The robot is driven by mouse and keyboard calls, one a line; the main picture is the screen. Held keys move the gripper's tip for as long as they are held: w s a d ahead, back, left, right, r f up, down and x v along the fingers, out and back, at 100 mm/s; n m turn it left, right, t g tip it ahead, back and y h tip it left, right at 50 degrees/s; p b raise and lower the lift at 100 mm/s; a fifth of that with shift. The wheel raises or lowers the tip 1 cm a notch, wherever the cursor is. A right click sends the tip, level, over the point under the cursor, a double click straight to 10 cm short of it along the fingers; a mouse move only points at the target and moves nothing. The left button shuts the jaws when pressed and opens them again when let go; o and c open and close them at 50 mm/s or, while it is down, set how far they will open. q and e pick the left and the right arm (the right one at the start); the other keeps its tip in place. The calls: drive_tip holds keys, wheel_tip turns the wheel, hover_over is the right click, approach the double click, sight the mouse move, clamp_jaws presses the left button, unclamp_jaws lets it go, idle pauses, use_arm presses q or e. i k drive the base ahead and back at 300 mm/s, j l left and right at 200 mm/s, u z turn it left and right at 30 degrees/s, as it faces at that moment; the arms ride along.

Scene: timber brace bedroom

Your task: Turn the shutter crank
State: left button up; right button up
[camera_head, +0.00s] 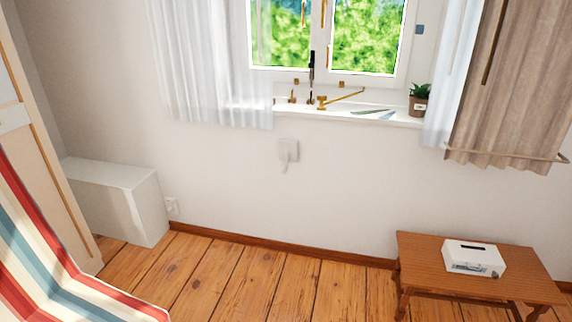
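A small light-grey box with a short handle hanging down, which looks like the shutter crank (288,152), is fixed to the white wall below the window sill. Its handle points down and slightly left, and its fine detail is too small to tell. The window (332,38) above it has a dark upright handle (311,70) at its middle. No shutter shows clearly. Neither of my grippers is in view.
The sill (345,112) holds brass fittings and a potted plant (419,99). A wooden bench (420,259) bearing a white box (474,257) stands at lower right. A white cabinet (115,185) and striped fabric (50,265) are at left. The plank floor (240,275) below the crank is clear.

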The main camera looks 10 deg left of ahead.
sight(285, 169)
drive_tip(key=i+j, duration=0.1)
drive_tip(key=i, duration=0.75)
drive_tip(key=j, duration=0.1)
